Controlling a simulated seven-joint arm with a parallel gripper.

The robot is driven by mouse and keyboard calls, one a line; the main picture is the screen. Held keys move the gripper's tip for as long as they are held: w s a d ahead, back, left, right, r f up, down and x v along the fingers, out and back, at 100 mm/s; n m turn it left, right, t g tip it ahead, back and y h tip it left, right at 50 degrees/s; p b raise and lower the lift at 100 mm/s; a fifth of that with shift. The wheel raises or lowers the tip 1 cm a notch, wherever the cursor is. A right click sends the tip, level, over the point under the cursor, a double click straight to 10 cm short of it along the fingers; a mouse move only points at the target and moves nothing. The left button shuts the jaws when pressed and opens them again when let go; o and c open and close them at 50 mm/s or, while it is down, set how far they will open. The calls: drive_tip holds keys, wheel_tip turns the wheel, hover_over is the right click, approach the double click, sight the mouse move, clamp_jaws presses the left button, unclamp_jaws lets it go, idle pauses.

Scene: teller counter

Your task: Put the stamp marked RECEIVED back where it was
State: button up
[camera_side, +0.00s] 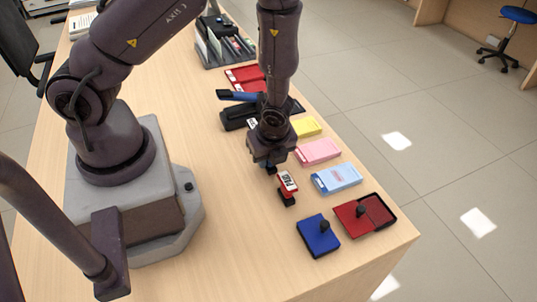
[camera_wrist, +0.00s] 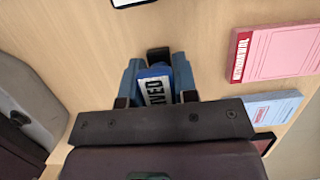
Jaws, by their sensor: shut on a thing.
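My gripper (camera_wrist: 158,88) is shut on the stamp marked RECEIVED (camera_wrist: 155,92). In the wrist view its blue body shows between the fingers, with the end of the word, "IVED", on a white label; the rest is hidden. In the side view my gripper (camera_side: 270,162) is over the middle of the counter, and only a small blue bit of the stamp shows below it. I cannot tell whether the stamp touches the counter. A red stamp marked PAID (camera_side: 287,182) stands just in front of the gripper. A black holder (camera_side: 234,118) lies behind the gripper, partly hidden by it.
A blue ink pad (camera_side: 316,240) and an open red ink pad (camera_side: 378,209) are at the near right. Light-blue (camera_side: 337,178), pink (camera_side: 318,152) and yellow (camera_side: 307,127) pads line the right edge. A grey organizer (camera_side: 225,50) stands farther back.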

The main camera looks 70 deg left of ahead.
drive_tip(key=shift+f, duration=0.15)
drive_tip(key=o, duration=0.8)
